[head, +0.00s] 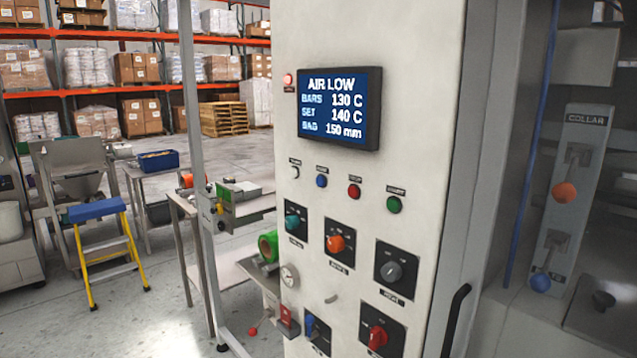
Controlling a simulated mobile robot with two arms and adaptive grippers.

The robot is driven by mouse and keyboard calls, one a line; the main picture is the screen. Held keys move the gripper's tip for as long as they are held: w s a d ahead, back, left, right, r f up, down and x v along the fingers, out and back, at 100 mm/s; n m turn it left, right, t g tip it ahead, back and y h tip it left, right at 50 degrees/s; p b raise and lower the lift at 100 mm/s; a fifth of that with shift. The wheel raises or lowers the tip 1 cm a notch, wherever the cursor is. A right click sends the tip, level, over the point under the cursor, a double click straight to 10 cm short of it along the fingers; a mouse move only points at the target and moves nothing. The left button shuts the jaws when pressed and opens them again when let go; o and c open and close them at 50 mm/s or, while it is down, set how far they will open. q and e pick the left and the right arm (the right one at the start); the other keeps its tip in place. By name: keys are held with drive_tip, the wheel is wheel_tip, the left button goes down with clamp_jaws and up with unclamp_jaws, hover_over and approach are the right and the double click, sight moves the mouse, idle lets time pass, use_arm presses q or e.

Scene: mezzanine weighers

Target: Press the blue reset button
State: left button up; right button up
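The blue button (321,181) is on the pale control panel (399,55), in a row below the display. A small label sits above it, too small to read surely. The display (339,108) reads AIR LOW, with lines for bars, set and bag. Neither of my grippers shows in the head view, and nothing covers the blue button.
Rotary knobs, including an orange one (336,243) and a red one (377,337), sit below the buttons. A black handle (455,320) sticks out at the panel's right. Left are a metal post (193,130), steel tables and a blue-topped yellow step stool (97,209).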

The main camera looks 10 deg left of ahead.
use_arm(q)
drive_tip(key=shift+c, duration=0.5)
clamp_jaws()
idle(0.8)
